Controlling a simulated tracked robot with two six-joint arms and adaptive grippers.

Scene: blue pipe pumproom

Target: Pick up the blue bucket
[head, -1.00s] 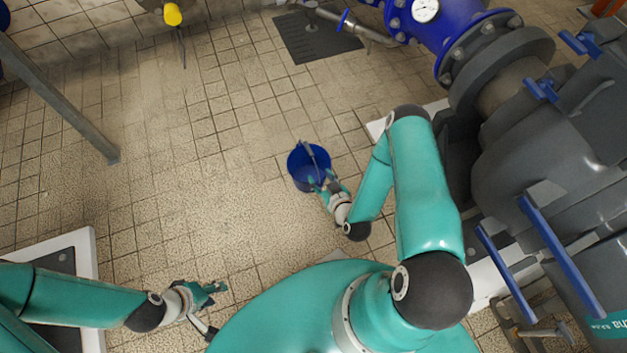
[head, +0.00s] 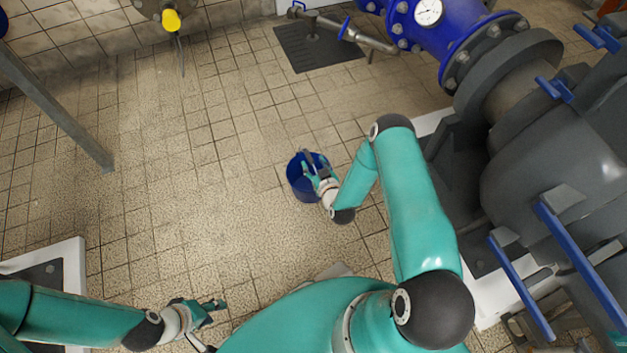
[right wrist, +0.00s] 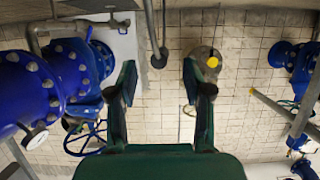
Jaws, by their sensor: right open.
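The blue bucket (head: 296,184) stands upright on the tiled floor near the middle of the head view. Its handle (head: 308,157) shows as a greyish bar at the far side of the rim. My right gripper (head: 314,170) is open over the bucket's right part and hides some of its rim and inside. Whether it touches the bucket or handle cannot be told. In the right wrist view my right gripper's fingers (right wrist: 160,78) are spread with nothing visible between them, and the bucket is not seen. My left gripper (head: 216,305) is low at the left, away from the bucket; its finger opening is unclear.
Large grey pump housings (head: 560,160) and a blue flanged pipe (head: 430,30) fill the right side. A dark floor plate (head: 315,47) with a pipe lies behind the bucket. A slanted grey post (head: 60,115) stands at the left. The floor left of the bucket is clear.

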